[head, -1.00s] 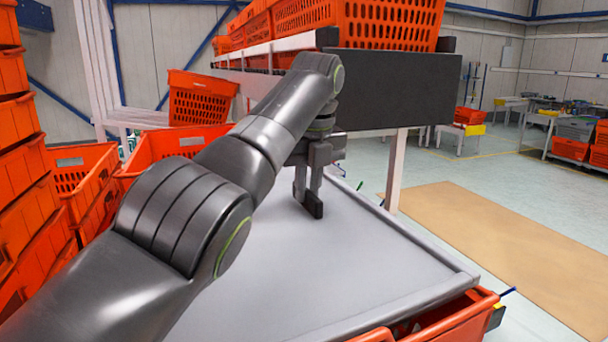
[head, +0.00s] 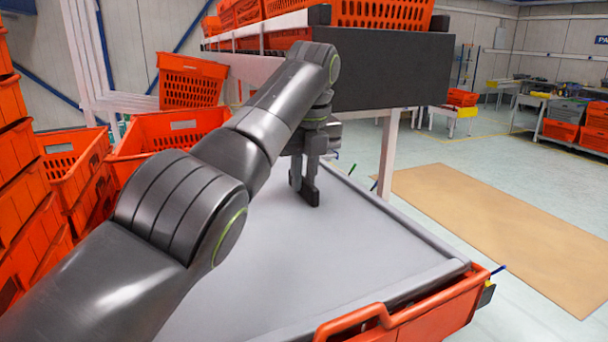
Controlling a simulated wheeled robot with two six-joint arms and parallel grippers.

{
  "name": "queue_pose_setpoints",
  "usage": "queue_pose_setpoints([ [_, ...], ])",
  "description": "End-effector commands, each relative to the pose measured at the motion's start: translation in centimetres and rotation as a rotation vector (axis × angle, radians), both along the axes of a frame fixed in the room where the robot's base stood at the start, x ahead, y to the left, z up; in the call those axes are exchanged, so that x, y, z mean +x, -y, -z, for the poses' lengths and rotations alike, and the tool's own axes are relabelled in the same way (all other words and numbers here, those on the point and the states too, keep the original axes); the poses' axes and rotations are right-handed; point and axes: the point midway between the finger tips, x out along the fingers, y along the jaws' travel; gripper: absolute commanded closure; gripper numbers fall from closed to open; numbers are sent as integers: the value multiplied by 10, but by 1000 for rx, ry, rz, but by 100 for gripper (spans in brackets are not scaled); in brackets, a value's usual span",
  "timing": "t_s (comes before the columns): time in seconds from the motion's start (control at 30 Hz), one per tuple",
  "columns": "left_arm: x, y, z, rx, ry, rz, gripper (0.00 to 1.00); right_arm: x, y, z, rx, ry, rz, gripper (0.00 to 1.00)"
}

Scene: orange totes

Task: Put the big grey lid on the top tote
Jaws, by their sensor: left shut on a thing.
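The big grey lid (head: 330,255) lies broad and flat in the middle of the head view, above an orange tote (head: 415,318) whose rim and handle show at the lower right. My left gripper (head: 306,192) points down at the lid's far part and is shut on it; the exact grip point is partly hidden by the fingers. My left arm covers the lid's left side. Near the right corner the lid lies close over the tote; whether it is fully seated cannot be told. My right gripper is not in view.
Stacked orange totes (head: 25,190) stand at the left, and another open tote (head: 165,135) is behind the arm. A rack with a dark panel (head: 390,72) and orange crates stands just beyond the lid. Open floor with a tan mat (head: 510,225) is at the right.

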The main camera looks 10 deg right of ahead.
Motion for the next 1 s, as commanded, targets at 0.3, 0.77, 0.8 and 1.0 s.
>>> queue_pose_setpoints([
  [0.3, 0, 0, 4, 3, -5, -1, 79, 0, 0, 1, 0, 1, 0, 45],
  [0.77, 0, 0, 1, 1, -3, 0, 60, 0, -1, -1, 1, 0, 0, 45],
  [0.8, -1, 0, -2, 1, -3, 0, 60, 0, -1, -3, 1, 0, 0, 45],
  [1.0, -4, 1, -33, 2, 0, -1, 60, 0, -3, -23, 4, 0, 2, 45],
])
